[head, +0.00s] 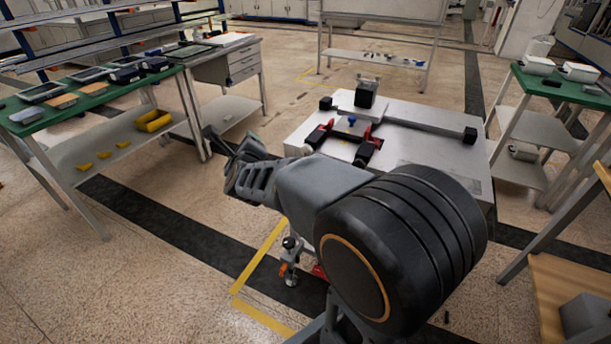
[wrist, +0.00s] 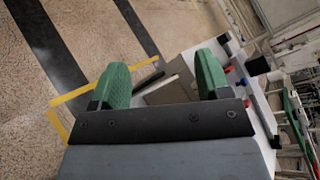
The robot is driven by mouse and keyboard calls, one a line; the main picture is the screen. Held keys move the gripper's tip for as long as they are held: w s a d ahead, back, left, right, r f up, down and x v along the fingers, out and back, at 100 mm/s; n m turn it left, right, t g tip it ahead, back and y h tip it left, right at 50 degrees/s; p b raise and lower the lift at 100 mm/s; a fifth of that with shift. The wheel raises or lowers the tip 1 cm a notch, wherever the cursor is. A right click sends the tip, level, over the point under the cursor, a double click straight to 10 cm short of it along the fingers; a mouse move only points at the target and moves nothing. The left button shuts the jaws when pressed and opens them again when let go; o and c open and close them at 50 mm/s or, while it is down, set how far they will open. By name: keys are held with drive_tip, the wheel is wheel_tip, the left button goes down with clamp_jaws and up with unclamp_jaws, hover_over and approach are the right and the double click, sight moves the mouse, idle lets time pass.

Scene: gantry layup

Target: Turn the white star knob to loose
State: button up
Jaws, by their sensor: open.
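My gripper (head: 228,148) is left of the light-grey work table (head: 430,160) in the head view, in the air and apart from it. In the wrist view my gripper (wrist: 160,60) shows two green-padded fingers spread wide with nothing between them. A small pale piece (head: 300,150) sits at the table's near left edge; it may be the white star knob, but its shape and setting are too small to tell. A blue knob (head: 352,121) stands between red clamp parts (head: 321,132) on the table. The blue knob (wrist: 242,82) also shows beyond the right finger.
Black blocks and a raised black post (head: 366,93) stand on the table. A green-topped bench (head: 85,95) with trays is at left, another (head: 565,90) at right. My arm hides the table's near side.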

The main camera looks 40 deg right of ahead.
drive_tip(key=d+f+m+g+h+b, duration=0.2)
drive_tip(key=d+f+m+h+b, duration=0.35)
drive_tip(key=m, duration=0.45)
drive_tip(key=m+g+h+b, duration=0.2)
drive_tip(key=m+g+h, duration=0.25)
drive_tip(key=m, duration=0.45)
approach(305, 152)
drive_tip(key=shift+t, duration=0.25)
drive_tip(key=x, duration=0.9)
drive_tip(key=shift+s+d+b, duration=0.1)
drive_tip(key=shift+d+b, duration=0.05)
drive_tip(key=shift+b, duration=0.15)
drive_tip(key=shift+x, duration=0.8)
drive_tip(key=c, duration=0.9)
